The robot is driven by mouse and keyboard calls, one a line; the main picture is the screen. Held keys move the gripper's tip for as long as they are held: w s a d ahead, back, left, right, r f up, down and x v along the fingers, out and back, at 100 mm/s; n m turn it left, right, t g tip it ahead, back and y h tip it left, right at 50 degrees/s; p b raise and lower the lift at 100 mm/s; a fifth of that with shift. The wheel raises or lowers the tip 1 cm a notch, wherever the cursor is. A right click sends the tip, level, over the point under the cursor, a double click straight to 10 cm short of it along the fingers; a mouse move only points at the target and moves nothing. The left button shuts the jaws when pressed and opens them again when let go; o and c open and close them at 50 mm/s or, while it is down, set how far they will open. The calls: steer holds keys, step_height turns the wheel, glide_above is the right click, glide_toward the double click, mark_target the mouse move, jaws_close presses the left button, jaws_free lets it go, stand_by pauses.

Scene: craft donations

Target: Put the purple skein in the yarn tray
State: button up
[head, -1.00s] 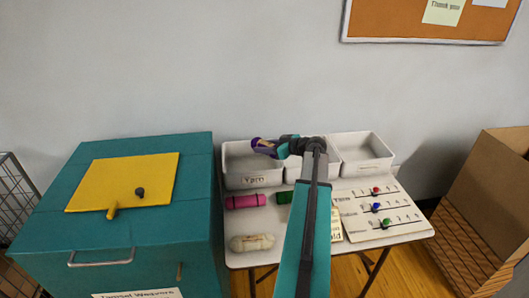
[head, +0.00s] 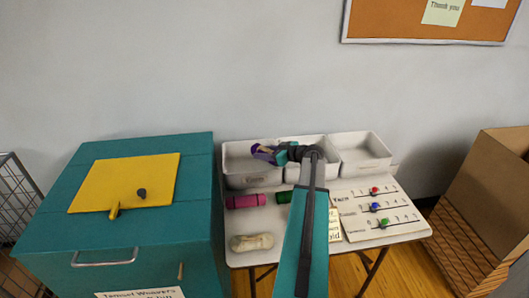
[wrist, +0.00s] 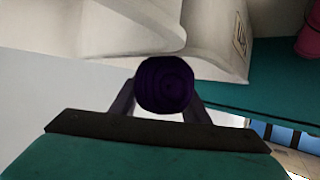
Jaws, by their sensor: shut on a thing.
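The purple skein (head: 261,151) is held in my gripper (head: 270,153) over the yarn tray, the left of three white trays. In the wrist view the skein (wrist: 164,84) shows end-on as a dark purple round between my two fingers (wrist: 163,103). The yarn tray (head: 234,182) has a "Yarn" label on its front wall and stands at the back left of the white table. The skein overlaps the right part of this tray in the head view; its exact height above the tray floor is hard to tell.
The middle tray (head: 318,139) and right tray (head: 364,167) stand alongside. Magenta (head: 246,201), green (head: 284,197) and cream (head: 252,242) skeins lie in front. A slider board (head: 400,214) lies right. A teal chest (head: 120,235) flanks the table's left; a cardboard box (head: 490,190) stands right.

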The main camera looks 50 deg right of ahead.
steer(key=shift+f, duration=0.1)
steer(key=o, duration=1)
steer(key=shift+b+v, duration=1.5)
steer(key=shift+v, duration=4.55)
